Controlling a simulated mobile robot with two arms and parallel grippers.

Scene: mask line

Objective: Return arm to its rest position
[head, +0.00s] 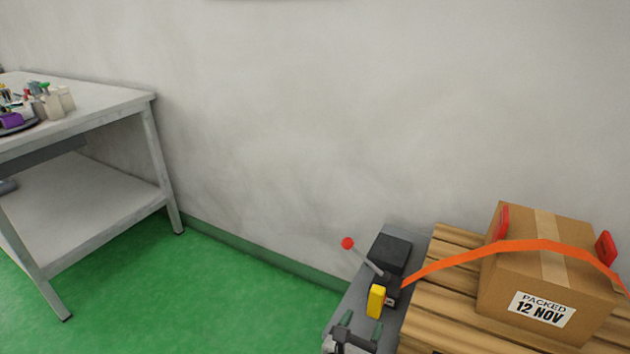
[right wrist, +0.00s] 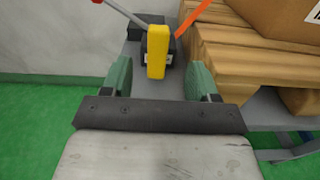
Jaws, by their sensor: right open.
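My right gripper (head: 360,322) is open and empty at the bottom of the head view, over the grey surface. In the right wrist view its two green fingers stand apart, and the gap (right wrist: 160,76) lines up with a yellow block (right wrist: 157,50). The yellow block (head: 376,300) is upright just beyond the fingertips and does not look gripped. It is at the front of a dark device (head: 388,252) with a grey lever ending in a red knob (head: 347,243). My left gripper is in neither view.
An orange strap (head: 455,258) runs from the device over a cardboard box (head: 495,285) labelled "PACKED 12 NOV" on wooden slats (head: 425,305). A grey table (head: 105,97) with bottles stands left. Green floor (head: 215,290) lies open between; a wall is behind.

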